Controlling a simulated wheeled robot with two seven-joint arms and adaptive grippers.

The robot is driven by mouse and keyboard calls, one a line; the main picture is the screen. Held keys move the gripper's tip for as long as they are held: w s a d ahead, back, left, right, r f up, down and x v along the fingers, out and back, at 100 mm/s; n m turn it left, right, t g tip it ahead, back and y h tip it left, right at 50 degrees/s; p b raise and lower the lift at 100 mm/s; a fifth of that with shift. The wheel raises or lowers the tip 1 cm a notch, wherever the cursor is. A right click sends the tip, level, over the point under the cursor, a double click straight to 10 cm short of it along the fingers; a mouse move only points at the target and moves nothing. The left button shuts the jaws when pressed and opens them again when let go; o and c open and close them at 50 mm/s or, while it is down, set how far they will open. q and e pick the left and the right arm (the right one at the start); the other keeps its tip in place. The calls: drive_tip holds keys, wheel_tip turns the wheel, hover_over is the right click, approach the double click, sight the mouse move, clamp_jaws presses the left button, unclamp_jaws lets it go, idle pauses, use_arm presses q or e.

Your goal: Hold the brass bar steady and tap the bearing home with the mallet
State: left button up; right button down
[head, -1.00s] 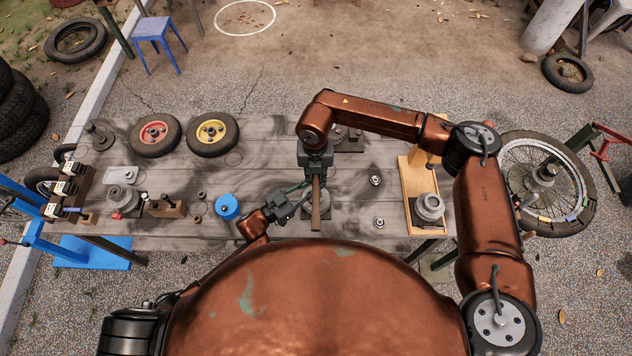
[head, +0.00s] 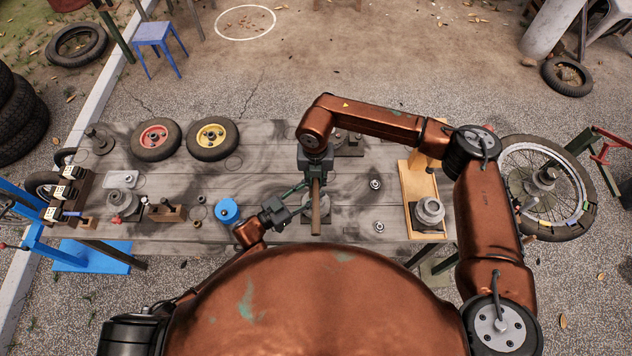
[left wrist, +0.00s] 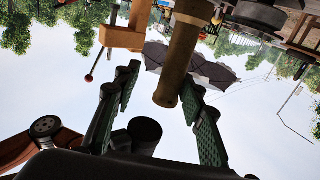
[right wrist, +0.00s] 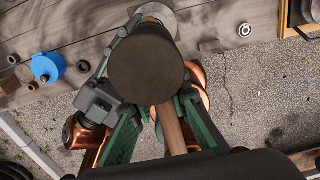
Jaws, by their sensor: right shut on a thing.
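My right gripper (head: 316,166) is shut on the mallet (right wrist: 147,66). Its dark round head fills the middle of the right wrist view, and a strip of wooden handle shows below it. My left gripper (head: 293,201) is just left of the mallet. In the left wrist view, its green fingers (left wrist: 163,95) are apart. A brown-gold cylinder, apparently the brass bar (left wrist: 178,55), ends between them, with a gap to one finger. A round grey housing (head: 307,214) lies on the bench below the grippers. The bearing cannot be made out.
The wooden bench (head: 270,160) carries a blue round part (head: 227,209) to the left and a wooden stand (head: 416,178) to the right. Small round parts (head: 377,184) lie between the grippers and the stand. Two wheels (head: 212,138) lie at the back left.

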use_arm(q)
drive_tip(key=v, duration=1.1)
use_arm(e)
drive_tip(key=shift+a+r, duration=0.1)
use_arm(q)
drive_tip(key=shift+w, duration=0.15)
